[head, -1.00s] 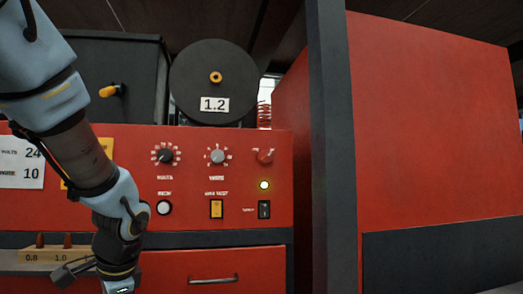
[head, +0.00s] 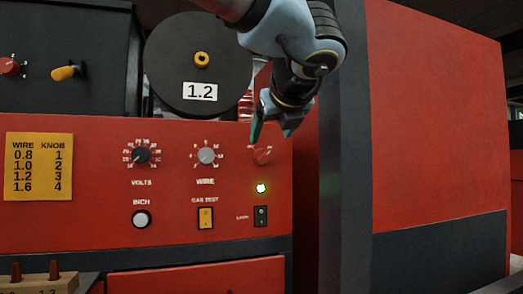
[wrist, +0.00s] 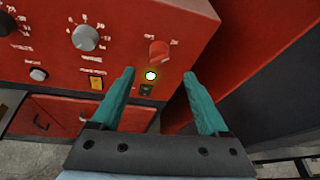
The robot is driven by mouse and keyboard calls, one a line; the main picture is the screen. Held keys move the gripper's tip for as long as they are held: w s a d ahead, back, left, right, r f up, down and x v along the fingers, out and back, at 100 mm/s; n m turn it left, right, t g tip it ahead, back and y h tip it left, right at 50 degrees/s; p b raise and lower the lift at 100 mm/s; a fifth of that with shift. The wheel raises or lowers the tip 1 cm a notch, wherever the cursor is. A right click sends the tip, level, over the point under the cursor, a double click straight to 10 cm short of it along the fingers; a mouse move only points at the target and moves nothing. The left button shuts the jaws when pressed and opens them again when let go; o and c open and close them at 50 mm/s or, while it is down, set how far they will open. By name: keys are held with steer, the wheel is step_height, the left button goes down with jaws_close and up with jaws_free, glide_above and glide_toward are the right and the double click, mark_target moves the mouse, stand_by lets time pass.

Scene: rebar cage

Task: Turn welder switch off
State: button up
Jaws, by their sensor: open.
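A black rocker switch (head: 260,216) is under the light. My gripper (head: 271,134) is open and empty, with its teal fingers pointing down just above the red knob. In the wrist view the fingers (wrist: 159,73) spread either side of the knob and light, apparently without contact.
The grey wire dial (head: 206,156), black volts dial (head: 140,156), yellow gas test switch (head: 206,218) and white inch button (head: 142,219) are to the left. A dark upright post (head: 345,200) stands close on the right. A wire spool (head: 185,62) is above the panel.

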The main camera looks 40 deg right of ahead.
mark_target(263, 154)
steer(key=p+x, duration=0.2)
steer(key=x, duration=0.8)
steer(key=shift+p, duration=0.3)
steer(key=shift+f, duration=0.1)
jaws_close()
